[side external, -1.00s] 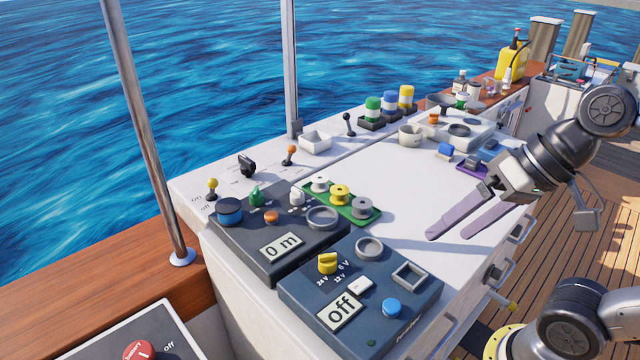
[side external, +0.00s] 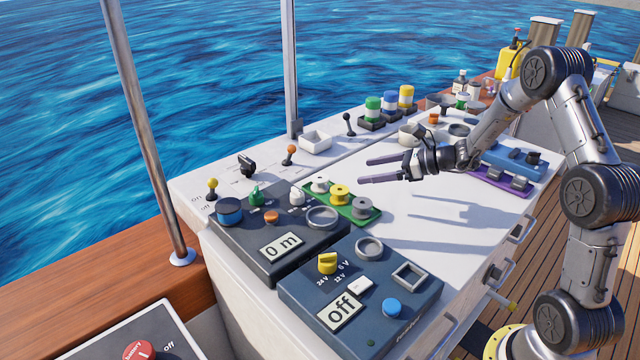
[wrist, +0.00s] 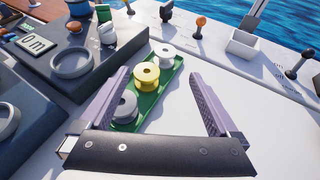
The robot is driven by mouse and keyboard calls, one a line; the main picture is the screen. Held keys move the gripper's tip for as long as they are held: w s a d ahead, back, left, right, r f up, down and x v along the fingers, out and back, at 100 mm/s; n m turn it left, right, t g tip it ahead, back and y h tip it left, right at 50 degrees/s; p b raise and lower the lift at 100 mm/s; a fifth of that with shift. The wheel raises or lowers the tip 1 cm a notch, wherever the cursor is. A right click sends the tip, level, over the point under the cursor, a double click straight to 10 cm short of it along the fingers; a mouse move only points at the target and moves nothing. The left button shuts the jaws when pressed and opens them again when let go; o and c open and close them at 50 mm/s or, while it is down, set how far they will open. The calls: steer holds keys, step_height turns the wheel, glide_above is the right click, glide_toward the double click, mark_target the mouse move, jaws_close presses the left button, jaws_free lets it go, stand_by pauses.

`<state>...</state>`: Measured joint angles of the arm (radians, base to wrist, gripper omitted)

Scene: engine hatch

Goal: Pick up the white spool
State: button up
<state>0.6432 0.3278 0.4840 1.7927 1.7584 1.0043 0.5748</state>
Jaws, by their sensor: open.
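The white spool (side external: 320,185) stands at the far left end of a green tray (side external: 367,219), beside a yellow spool (side external: 339,194) and a grey spool (side external: 362,207). In the wrist view the white spool (wrist: 165,53) is at the far end of the tray, beyond the yellow spool (wrist: 146,76). The grey spool (wrist: 124,107) is nearest and partly hidden by my left finger. My gripper (side external: 375,170) is open and empty. It is above the white worktop, to the right of the spools, with its fingers pointing left towards them.
A dark panel with a "0 m" display (side external: 281,246) adjoins the tray. A second panel reads "Off" (side external: 340,311). A white open box (side external: 315,141) and an orange-knobbed lever (side external: 290,154) stand behind. The worktop right of the tray is clear.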

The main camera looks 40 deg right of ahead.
steer(key=shift+w+d+f, duration=0.1)
steer(key=shift+d+f, duration=0.1)
steer(key=shift+d, duration=0.05)
glide_toward(319, 177)
steer(key=shift+w+a+f, duration=0.45)
steer(key=shift+w+a, duration=0.3)
steer(key=shift+a, duration=0.05)
steer(key=shift+d+x, duration=0.15)
steer(key=shift+x, duration=1.15)
steer(key=shift+d+x, duration=0.1)
steer(key=shift+x, duration=1.15)
steer(key=shift+w, duration=0.15)
steer(key=c, duration=1.4)
steer(key=shift+c, duration=0.2)
